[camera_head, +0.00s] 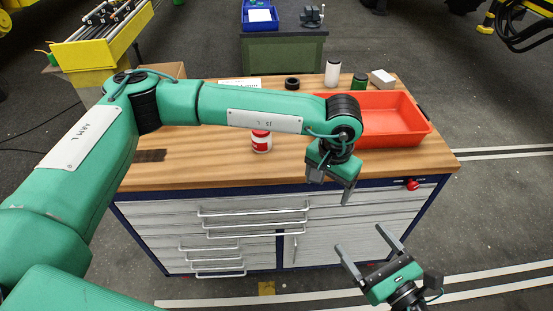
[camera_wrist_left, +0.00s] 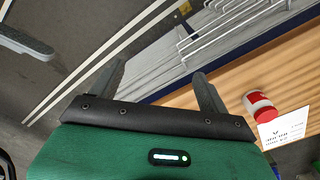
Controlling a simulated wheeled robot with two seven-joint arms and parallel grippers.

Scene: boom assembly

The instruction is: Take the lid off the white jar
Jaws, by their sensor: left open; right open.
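A small white jar with red on it (camera_head: 261,142) stands upright on the wooden worktop, left of my left gripper; its top looks closed. My left gripper (camera_head: 333,184) is open and empty at the worktop's front edge, apart from the jar, fingers pointing down. In the left wrist view its two fingers (camera_wrist_left: 160,74) are spread with nothing between. My right gripper (camera_head: 361,238) is open and empty in front of the cabinet, below worktop height.
A red-orange tray (camera_head: 417,128) stands on the right of the worktop (camera_head: 215,150). Behind are a tall white bottle (camera_head: 332,74), a green jar (camera_head: 359,81), a small box (camera_head: 382,79) and a black ring (camera_head: 292,83). My left arm crosses above the worktop behind the jar.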

